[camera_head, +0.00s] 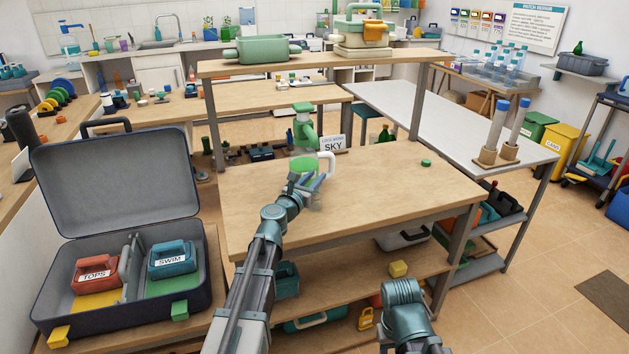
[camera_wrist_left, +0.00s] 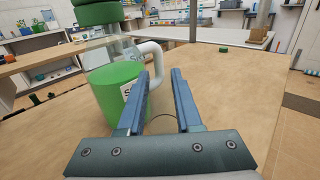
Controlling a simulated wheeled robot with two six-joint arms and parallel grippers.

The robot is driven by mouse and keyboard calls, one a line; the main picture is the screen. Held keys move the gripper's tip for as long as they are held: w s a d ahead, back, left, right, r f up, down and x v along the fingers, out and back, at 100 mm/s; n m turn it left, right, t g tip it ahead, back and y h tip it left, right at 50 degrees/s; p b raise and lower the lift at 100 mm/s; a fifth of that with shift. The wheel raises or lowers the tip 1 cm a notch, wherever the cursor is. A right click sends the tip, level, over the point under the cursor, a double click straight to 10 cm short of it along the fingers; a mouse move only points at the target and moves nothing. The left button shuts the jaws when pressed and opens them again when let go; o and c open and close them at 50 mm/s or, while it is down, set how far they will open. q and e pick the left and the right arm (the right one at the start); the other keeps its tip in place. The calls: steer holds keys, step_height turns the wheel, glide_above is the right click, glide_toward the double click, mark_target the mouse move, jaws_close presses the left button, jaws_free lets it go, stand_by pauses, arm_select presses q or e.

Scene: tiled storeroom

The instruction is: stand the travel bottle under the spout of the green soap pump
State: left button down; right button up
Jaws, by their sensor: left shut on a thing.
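The green soap pump (camera_head: 304,131) stands on the middle table, with a green top, a clear part and a white bent spout (camera_head: 328,160). In the left wrist view its green body (camera_wrist_left: 118,98) is just left of the fingers, and the spout (camera_wrist_left: 153,52) bends down near the left fingertip. My left gripper (camera_head: 312,182) is at the pump's near side. It is shut on a clear thing, seemingly the travel bottle (camera_wrist_left: 163,125), of which only a faint rim shows between the fingers (camera_wrist_left: 163,80). I cannot tell whether its base touches the table. My right gripper is out of view.
A small green cap (camera_head: 426,162) lies to the right on the table. A raised shelf (camera_head: 330,62) crosses the back. An open suitcase (camera_head: 115,185) is at left. The table's right half is mostly clear.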

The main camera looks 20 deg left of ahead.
arm_select(q)
steer(key=shift+f, duration=0.15)
steer(key=c, duration=0.6)
jaws_free()
steer(key=shift+r, duration=0.25)
steer(key=s+a, duration=0.2)
steer(key=s, duration=1)
steer(key=shift+a, duration=0.15)
steer(key=shift+w+f, duration=0.1)
